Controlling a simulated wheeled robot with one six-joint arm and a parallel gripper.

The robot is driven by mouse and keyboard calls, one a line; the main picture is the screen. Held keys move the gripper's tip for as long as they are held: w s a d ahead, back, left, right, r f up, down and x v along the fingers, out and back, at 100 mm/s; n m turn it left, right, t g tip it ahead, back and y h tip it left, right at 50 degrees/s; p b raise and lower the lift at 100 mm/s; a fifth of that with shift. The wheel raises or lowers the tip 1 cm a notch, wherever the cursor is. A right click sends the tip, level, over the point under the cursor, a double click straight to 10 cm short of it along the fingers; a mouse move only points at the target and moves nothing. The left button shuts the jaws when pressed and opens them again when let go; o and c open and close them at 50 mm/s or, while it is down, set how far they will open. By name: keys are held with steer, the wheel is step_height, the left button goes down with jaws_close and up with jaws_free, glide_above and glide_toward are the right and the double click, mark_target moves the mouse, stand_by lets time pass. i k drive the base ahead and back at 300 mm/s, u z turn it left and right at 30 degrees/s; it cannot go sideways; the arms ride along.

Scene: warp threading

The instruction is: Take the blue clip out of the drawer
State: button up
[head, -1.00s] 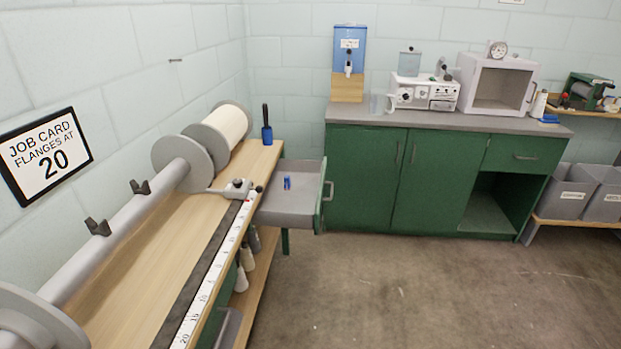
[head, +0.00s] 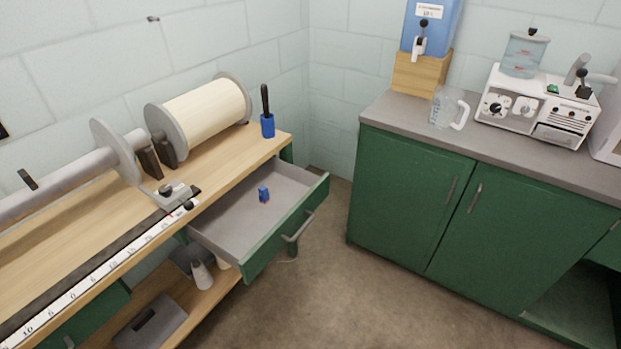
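The blue clip (head: 264,194) is small, with a bit of red or orange at its lower part. It lies inside the open drawer (head: 222,228), toward the middle, with bare drawer floor around it. The drawer has a grey inside and a green front with a grey handle (head: 299,227). It is pulled out from under the right end of the wooden bench. My gripper is not in view.
The wooden bench (head: 92,232) carries a cream spool (head: 207,115), a ruler strip (head: 95,280) and a blue holder (head: 267,126). A green cabinet (head: 410,195) stands to the right. Bare floor (head: 330,290) lies between drawer and cabinet. A lower shelf holds bottles.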

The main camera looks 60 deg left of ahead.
mark_target(263, 193)
steer(key=u, duration=0.3)
steer(key=i, duration=1.2)
steer(key=u, duration=1.75)
steer(key=i, duration=0.95)
steer(key=u, duration=0.85)
